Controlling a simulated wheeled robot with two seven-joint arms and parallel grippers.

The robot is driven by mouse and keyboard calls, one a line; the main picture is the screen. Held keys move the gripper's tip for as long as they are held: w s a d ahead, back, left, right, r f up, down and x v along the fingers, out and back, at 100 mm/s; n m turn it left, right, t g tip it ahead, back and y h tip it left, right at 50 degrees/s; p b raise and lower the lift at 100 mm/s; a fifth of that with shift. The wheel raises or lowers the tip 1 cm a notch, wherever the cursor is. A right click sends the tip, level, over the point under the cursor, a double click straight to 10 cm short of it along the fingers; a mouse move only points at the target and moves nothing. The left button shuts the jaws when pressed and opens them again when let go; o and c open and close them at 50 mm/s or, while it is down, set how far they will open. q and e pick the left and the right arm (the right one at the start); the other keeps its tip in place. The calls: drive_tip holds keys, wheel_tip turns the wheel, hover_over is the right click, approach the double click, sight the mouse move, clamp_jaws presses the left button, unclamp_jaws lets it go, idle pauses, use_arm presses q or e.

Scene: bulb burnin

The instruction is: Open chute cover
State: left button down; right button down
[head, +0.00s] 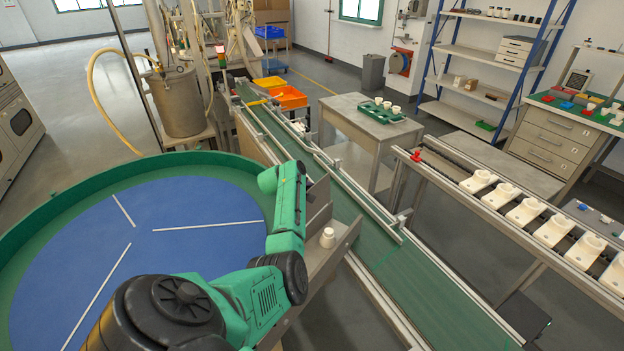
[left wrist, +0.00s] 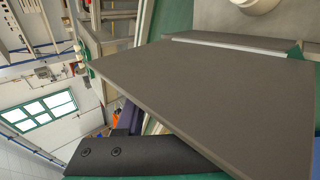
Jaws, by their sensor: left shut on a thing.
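The chute cover is a flat grey panel (left wrist: 215,85) that fills much of the left wrist view. In the head view a grey plate (head: 319,203), apparently the same cover, stands tilted up beside my left forearm. My left gripper (left wrist: 140,152) shows as a dark jaw with two screws at the cover's lower edge, and it is shut on the cover. Its fingertips are hidden in the head view. A grey metal chute (head: 318,262) lies below the plate, with a small white part (head: 327,238) on it. My right gripper is not in view.
A blue round table with a green rim (head: 120,166) is at left. A green conveyor (head: 400,275) runs past the chute. A rail with several white holders (head: 525,210) is at right. A grey table (head: 350,108) bears a green tray (head: 383,113).

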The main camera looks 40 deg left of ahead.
use_arm(q)
drive_tip(key=shift+a, duration=0.1)
drive_tip(key=c, duration=0.6)
unclamp_jaws()
drive_tip(key=shift+o, duration=0.2)
